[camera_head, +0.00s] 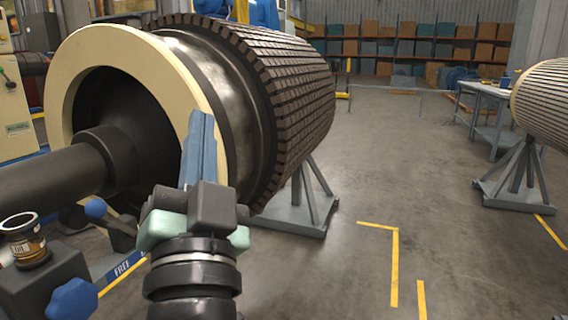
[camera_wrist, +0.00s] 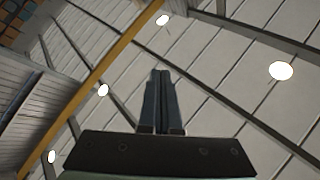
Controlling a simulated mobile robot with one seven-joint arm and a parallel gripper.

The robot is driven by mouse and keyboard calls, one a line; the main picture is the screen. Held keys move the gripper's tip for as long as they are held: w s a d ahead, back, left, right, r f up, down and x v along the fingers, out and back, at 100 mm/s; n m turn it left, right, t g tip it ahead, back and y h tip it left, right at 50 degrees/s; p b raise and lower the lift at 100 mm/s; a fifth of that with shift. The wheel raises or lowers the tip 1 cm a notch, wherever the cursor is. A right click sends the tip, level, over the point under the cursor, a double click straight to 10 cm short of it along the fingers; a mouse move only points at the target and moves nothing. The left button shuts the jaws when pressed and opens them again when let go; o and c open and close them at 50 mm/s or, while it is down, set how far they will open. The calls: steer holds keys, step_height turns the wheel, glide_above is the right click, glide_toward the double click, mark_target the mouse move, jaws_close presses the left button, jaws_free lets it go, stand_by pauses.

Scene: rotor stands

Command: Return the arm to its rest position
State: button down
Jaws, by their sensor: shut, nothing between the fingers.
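My gripper (camera_head: 199,150) points up in front of the near rotor in the head view, with its blue-grey fingers together and nothing between them. In the wrist view the fingers (camera_wrist: 160,100) lie side by side against the ceiling. The near rotor (camera_head: 290,80) is a large dark cylinder with rows of blocks and a cream ring (camera_head: 80,45) at its near end. The gripper overlaps the lower right of the ring in the picture; I cannot tell the gap between them.
A grey stand (camera_head: 293,215) bears the near rotor. A jar (camera_head: 23,240) stands at lower left beside blue knobs (camera_head: 72,298). A second rotor (camera_head: 545,100) on a stand (camera_head: 515,192) and a workbench (camera_head: 488,95) are at right. The floor between is clear, with yellow lines.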

steer(key=s+d+r+n+t+h, duration=0.3)
steer(key=s+d+r+n+h, duration=0.15)
steer(key=s+d+r, duration=0.6)
step_height(320, 180, up, 27)
steer(key=a+p, duration=0.1)
steer(key=p, duration=2.6)
steer(key=shift+w+a+y, duration=0.35)
steer(key=shift+w+a, duration=0.05)
steer(key=shift+w, duration=0.05)
steer(key=shift+a+n, duration=0.1)
steer(key=shift+n, duration=0.15)
